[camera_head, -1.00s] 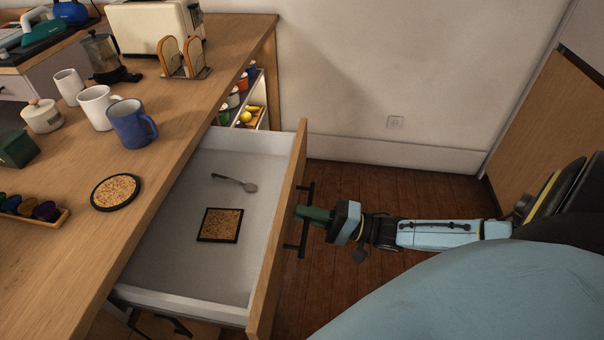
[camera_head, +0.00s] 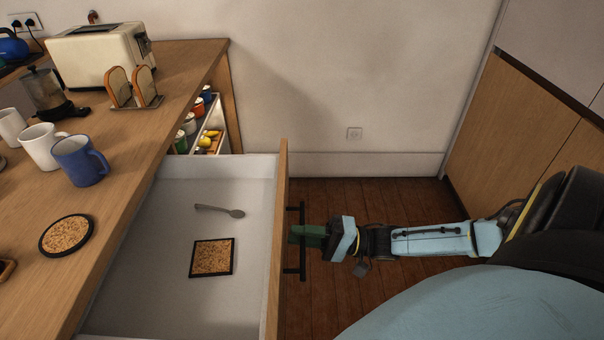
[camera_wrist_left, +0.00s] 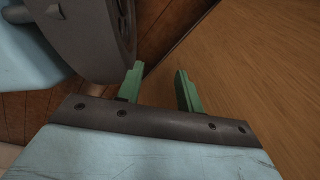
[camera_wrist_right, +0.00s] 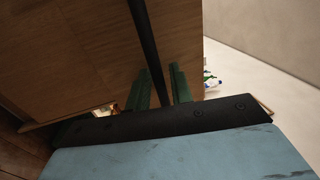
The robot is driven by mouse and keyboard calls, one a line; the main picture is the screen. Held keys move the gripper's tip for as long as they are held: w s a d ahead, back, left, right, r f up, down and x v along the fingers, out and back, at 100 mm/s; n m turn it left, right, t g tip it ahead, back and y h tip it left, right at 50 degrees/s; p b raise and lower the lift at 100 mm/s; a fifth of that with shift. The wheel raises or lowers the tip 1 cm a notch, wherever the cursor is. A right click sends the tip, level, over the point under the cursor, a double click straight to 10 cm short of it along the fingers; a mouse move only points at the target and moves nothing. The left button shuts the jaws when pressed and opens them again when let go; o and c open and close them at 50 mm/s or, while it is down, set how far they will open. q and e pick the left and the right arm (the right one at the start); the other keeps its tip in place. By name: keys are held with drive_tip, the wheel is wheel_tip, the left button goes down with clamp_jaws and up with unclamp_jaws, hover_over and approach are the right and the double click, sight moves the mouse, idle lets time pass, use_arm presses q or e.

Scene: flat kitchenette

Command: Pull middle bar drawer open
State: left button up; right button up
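The wooden-fronted drawer (camera_head: 283,185) stands pulled well out from the counter, its pale inside showing. Its dark bar handle (camera_head: 303,268) runs along the outer face. My right gripper (camera_head: 298,233) reaches it from the right, green fingers at the middle of the bar. In the right wrist view, the handle (camera_wrist_right: 147,40) passes between the two close-set fingers (camera_wrist_right: 159,78), which are shut on it. My left gripper (camera_wrist_left: 158,88) shows only in its wrist view, fingers apart and empty, close to a plain wooden surface.
A spoon (camera_head: 218,210) and a square cork coaster (camera_head: 212,258) lie in the drawer. The counter (camera_head: 140,165) holds mugs, a toaster (camera_head: 100,55), a toast rack and a round coaster (camera_head: 66,235). A wooden cabinet (camera_head: 520,120) stands at right; floor between is clear.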

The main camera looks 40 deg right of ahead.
use_arm(q)
drive_tip(key=shift+w, duration=0.25)
use_arm(e)
drive_tip(key=shift+o, duration=0.3)
drive_tip(key=shift+d, duration=0.1)
use_arm(q)
drive_tip(key=shift+w+d+r+b, duration=0.1)
drive_tip(key=shift+w+d+b, duration=0.05)
drive_tip(key=shift+w, duration=0.3)
drive_tip(key=shift+w+d+r+b, duration=0.1)
drive_tip(key=shift+w+b, duration=0.05)
drive_tip(key=shift+w, duration=0.25)
use_arm(e)
drive_tip(key=v, duration=1.3)
drive_tip(key=shift+s, duration=0.15)
use_arm(q)
drive_tip(key=shift+s+a, duration=0.1)
drive_tip(key=shift+a, duration=0.05)
use_arm(e)
drive_tip(key=shift+f, duration=0.2)
